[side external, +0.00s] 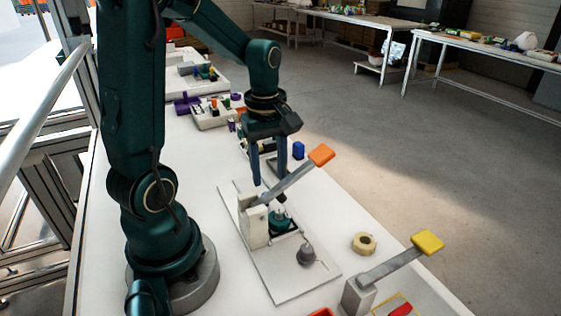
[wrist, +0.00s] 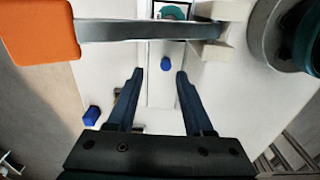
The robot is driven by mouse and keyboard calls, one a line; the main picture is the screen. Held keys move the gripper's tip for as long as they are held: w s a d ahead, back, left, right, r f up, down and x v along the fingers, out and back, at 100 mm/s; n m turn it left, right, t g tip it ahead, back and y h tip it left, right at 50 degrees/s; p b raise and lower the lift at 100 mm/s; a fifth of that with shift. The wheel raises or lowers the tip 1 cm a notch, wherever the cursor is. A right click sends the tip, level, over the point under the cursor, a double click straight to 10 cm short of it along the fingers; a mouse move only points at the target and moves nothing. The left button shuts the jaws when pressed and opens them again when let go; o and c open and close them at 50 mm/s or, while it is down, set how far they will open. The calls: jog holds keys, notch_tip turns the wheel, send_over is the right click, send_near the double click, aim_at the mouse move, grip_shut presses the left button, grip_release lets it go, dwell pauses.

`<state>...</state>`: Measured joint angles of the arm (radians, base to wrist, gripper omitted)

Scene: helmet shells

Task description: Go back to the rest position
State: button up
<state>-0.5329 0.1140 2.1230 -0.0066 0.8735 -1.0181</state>
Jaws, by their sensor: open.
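My gripper (side external: 268,172) points down above the white bench, close to the lever press with the orange handle (side external: 321,155). In the wrist view my gripper (wrist: 156,72) is open, with two blue fingers apart and nothing held. The grey lever (wrist: 150,29) crosses the top of the wrist view, ahead of the fingertips, with its orange handle at the upper left. A small blue piece (wrist: 167,64) shows between the fingertips, farther down. The press's white base plate (side external: 290,285) carries a teal part (side external: 281,220) and a dark grey knob (side external: 306,255).
Another blue piece (side external: 298,150) stands on the bench by the press; one also shows in the wrist view (wrist: 92,115). A tape roll (side external: 363,243) and a yellow-handled lever (side external: 427,242) are at the front right. A tray with purple parts (side external: 211,112) stands farther back. Space above the bench's right edge is open.

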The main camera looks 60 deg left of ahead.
jog(key=w+d+r+m+t, duration=0.3)
jog(key=w+r+t, duration=0.1)
jog(key=w+r, duration=0.25)
jog(key=w+d+r+m+t, duration=0.2)
jog(key=w+d+r+t, duration=0.25)
jog(key=r, duration=0.35)
jog(key=s+d+f+m+g, duration=0.1)
jog(key=s+d+f+m, duration=0.1)
jog(key=s+m, duration=0.4)
jog(key=s+d+f+m+g, duration=0.2)
jog(key=s+f+m, duration=0.3)
jog(key=s, duration=0.5)
jog(key=shift+s+d+m, duration=0.15)
jog(key=shift+s+m, duration=0.15)
jog(key=shift+m, duration=0.6)
